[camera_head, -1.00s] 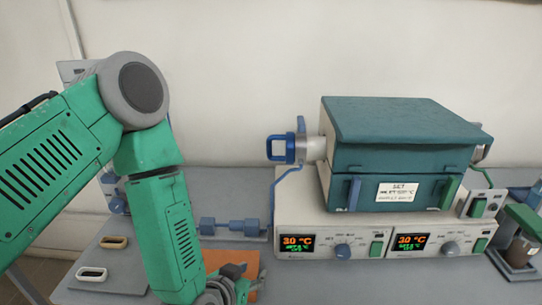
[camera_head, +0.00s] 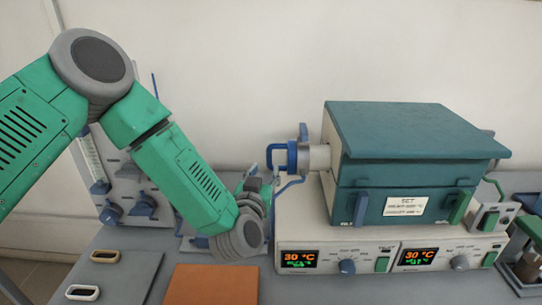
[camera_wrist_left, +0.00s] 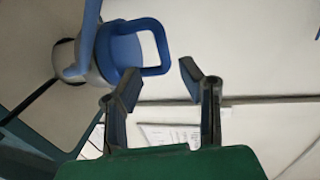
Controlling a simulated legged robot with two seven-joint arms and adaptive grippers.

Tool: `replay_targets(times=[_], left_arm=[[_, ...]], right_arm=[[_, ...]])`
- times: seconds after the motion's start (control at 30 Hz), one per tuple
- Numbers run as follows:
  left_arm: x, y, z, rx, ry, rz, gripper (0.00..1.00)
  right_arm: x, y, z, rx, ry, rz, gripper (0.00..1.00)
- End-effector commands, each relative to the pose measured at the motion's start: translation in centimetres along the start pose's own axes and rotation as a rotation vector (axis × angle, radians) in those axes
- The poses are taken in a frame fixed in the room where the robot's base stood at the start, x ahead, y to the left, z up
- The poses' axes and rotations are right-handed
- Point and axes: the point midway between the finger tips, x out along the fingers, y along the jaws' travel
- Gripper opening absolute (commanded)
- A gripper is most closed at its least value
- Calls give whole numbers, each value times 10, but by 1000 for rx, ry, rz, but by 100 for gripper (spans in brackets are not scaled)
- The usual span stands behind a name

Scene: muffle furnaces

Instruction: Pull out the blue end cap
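The blue end cap (camera_head: 278,157), with a loop handle, sits on the light tube end (camera_head: 318,157) at the left side of the teal furnace (camera_head: 410,150). My left gripper (camera_head: 264,187) is just below the cap in the head view, partly hidden behind its own wrist. In the left wrist view the blue end cap (camera_wrist_left: 126,50) is above the left fingertip, its handle reaching toward the gap. My left gripper (camera_wrist_left: 160,75) is open there, with nothing between its fingers. The cap and fingers appear apart. My right gripper is not seen.
Control boxes with displays (camera_head: 345,260) stand under the furnace. An orange mat (camera_head: 212,285) and two small oblong rings (camera_head: 82,292) lie on the grey bench. A panel with blue knobs (camera_head: 125,185) stands behind my left arm.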

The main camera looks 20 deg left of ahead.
Motion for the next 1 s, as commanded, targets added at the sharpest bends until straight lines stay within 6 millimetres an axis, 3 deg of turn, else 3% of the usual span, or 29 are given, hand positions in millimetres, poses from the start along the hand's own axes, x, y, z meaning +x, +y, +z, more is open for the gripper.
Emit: replay_targets(times=[0.1,0.3,0.5,0.77,0.8,0.9,1.0], left_arm=[[26,-1,0,-1,1,-3,34],[57,0,0,-1,1,-1,34],[72,0,0,0,0,0,34],[73,0,0,0,-1,1,34],[73,0,0,0,-1,1,31],[73,0,0,-1,-1,1,0],[73,1,0,-1,-1,2,0]], right_arm=[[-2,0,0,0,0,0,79],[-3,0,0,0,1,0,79],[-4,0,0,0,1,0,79],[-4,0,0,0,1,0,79],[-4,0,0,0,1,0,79],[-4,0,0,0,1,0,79],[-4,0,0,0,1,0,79]])
